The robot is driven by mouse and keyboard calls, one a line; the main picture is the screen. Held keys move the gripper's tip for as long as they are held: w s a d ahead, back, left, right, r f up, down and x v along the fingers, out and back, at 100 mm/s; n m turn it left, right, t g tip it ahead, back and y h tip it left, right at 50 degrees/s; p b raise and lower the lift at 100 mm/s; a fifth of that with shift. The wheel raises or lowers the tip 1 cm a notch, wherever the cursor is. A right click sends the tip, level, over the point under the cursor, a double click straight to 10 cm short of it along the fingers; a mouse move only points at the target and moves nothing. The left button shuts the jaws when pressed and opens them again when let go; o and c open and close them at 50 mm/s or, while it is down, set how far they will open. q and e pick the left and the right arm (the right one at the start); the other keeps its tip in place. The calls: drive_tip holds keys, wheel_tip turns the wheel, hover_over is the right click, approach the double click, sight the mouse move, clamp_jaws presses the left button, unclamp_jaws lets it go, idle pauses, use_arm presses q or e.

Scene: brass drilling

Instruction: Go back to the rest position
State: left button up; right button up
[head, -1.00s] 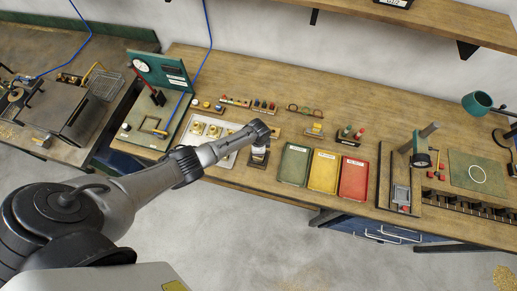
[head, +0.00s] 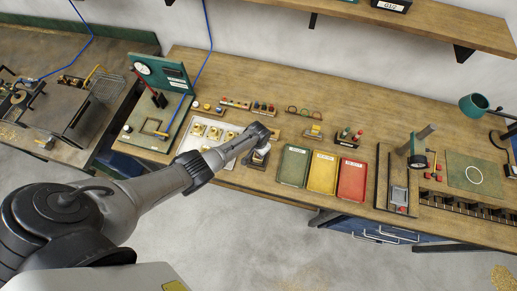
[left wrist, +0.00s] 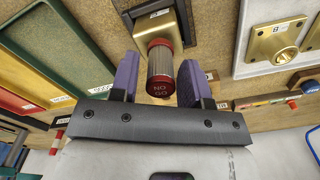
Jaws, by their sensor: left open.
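My left gripper (left wrist: 159,80) has its purple fingers spread in the left wrist view. A gauge with a red NO GO end (left wrist: 161,88) and a ribbed metal barrel stands between the fingers, with gaps visible on both sides. Its other end reaches toward a brass-coloured holder (left wrist: 155,28). In the head view my left arm reaches in from the left, and my left gripper (head: 260,152) is mostly hidden under the wrist, low over the bench's front edge. My right gripper is not in view.
Green (head: 294,165), yellow (head: 323,172) and red (head: 352,180) trays lie right of my gripper. A pale tray with brass parts (head: 186,140) lies left. A drill-like stand (head: 418,160) is further right. The floor in front is clear.

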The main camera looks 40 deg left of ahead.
use_arm(q)
drive_tip(key=n, duration=0.3)
drive_tip(key=shift+n, duration=0.4)
drive_tip(key=c, duration=0.7)
drive_tip(key=m, duration=0.7)
drive_tip(key=shift+f+b, duration=0.1)
drive_tip(key=shift+b, duration=0.2)
drive_tip(key=m, duration=0.5)
drive_tip(key=shift+m+b, duration=0.35)
drive_tip(key=shift+m, duration=0.05)
drive_tip(key=o, duration=0.7)
